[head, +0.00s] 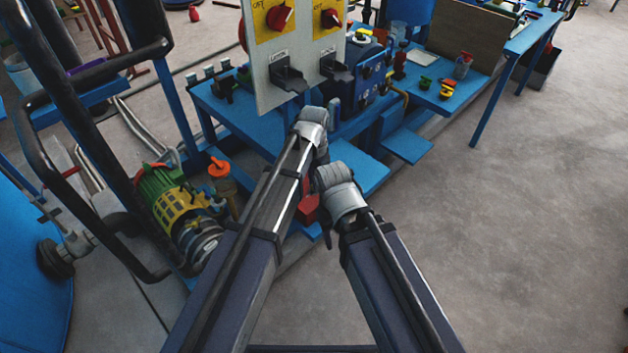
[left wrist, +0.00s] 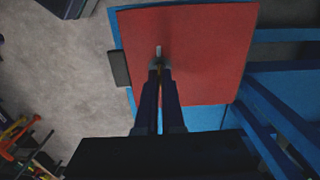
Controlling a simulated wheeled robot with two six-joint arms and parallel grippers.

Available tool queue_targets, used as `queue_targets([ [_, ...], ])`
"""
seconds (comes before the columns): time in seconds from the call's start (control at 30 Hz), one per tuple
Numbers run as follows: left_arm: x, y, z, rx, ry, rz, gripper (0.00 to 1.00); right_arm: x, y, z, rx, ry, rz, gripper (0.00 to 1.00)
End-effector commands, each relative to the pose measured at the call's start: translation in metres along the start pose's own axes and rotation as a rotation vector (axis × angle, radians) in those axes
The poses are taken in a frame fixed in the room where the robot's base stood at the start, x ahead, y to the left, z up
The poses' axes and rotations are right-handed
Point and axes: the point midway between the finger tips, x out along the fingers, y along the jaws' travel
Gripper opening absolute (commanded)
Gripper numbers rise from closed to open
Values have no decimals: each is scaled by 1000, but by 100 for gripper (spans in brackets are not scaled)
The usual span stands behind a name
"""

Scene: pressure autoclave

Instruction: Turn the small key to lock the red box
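The red box (head: 307,208) shows only in part in the head view, low between my two arms. In the left wrist view its flat red face (left wrist: 205,50) fills the upper middle. A small pale key (left wrist: 158,51) stands out from that face. My left gripper (left wrist: 159,67) has its two dark fingers close together, with the tips around the key. In the head view my left gripper's fingers are hidden behind the arm. My right arm reaches beside the left one, and its fingers are hidden.
A blue workbench (head: 240,117) stands ahead, with a pale switch panel (head: 293,55) carrying red knobs. A green and yellow motor (head: 176,200) sits to the left. A dark block (left wrist: 120,68) adjoins the red face's left edge. Open floor (head: 500,240) lies right.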

Motion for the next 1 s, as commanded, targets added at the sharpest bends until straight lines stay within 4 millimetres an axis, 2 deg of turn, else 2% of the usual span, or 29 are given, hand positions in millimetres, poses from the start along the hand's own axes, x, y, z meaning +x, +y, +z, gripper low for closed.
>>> queue_targets([
  [0.6,0,0,0,36,0,1,0,0,0,0,0,0,0,50],
  [0.63,0,0,0,35,0,1,7,0,0,0,0,0,0,50],
  [0.87,0,0,0,35,0,0,33,0,0,0,0,0,0,50],
  [1.0,0,0,0,35,0,0,35,0,0,0,0,0,0,50],
])
